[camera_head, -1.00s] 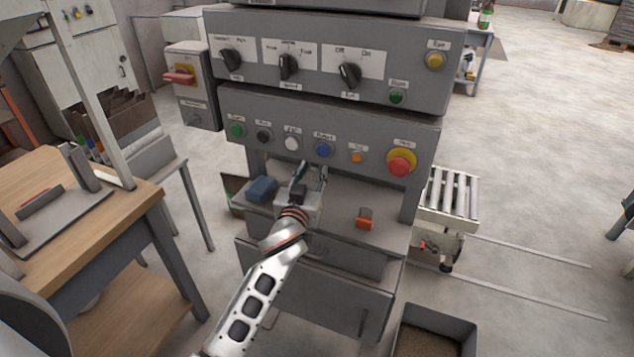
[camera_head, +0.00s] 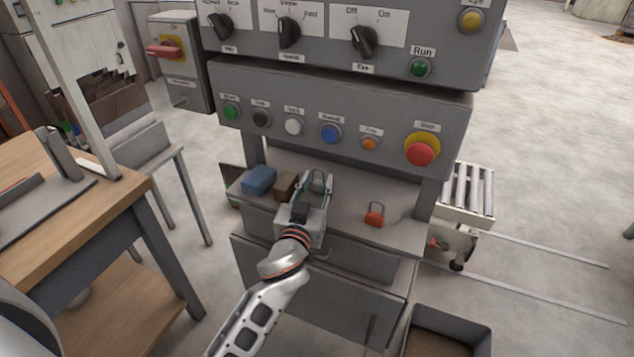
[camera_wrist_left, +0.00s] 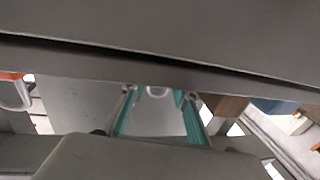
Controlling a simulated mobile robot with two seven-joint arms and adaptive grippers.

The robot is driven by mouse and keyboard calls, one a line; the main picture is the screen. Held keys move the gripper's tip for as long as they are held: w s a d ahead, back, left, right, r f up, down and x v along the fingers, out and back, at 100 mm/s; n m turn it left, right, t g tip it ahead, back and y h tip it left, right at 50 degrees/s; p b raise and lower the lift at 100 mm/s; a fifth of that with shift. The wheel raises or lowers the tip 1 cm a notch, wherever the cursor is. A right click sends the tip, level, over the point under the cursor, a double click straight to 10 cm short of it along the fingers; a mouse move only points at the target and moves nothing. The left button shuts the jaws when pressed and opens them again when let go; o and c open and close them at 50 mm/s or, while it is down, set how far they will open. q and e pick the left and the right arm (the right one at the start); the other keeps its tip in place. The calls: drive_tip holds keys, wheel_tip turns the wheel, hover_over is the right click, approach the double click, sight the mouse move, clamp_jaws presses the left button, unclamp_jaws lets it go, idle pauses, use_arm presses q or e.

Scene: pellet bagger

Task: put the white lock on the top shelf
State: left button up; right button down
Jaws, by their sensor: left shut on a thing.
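My left gripper (camera_head: 318,182) reaches over the grey ledge (camera_head: 345,204) under the button panel. Its teal fingers are shut on a small whitish thing, which shows between the fingertips in the left wrist view (camera_wrist_left: 157,91) and appears to be the white lock. Most of it is hidden, and I cannot tell whether it touches the ledge. An orange-red lock (camera_head: 374,217) stands on the ledge to the right of the gripper; it also shows in the left wrist view (camera_wrist_left: 12,77). I cannot tell which surface is the top shelf. My right gripper is not in view.
A brown block (camera_head: 285,187) and a blue block (camera_head: 259,180) sit just left of the gripper. The button panel (camera_head: 345,110) overhangs the ledge from behind. A wooden table (camera_head: 60,225) stands at left, a roller conveyor (camera_head: 467,190) at right.

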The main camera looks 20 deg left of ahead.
use_arm(q)
drive_tip(key=shift+f, duration=0.15)
drive_tip(key=o, duration=1.3)
drive_tip(key=shift+o, duration=0.2)
drive_tip(key=shift+s+r, duration=0.1)
drive_tip(key=shift+r, duration=0.15)
drive_tip(key=s+d, duration=0.2)
drive_tip(key=s, duration=0.8)
drive_tip(key=s+f+m+g+h, duration=0.5)
drive_tip(key=s+f+m+g, duration=0.1)
drive_tip(key=s+f, duration=1.7)
drive_tip(key=shift+s+d+f+m+g, duration=0.3)
drive_tip(key=shift+s+d+f+g, duration=0.1)
drive_tip(key=shift+d+g, duration=0.1)
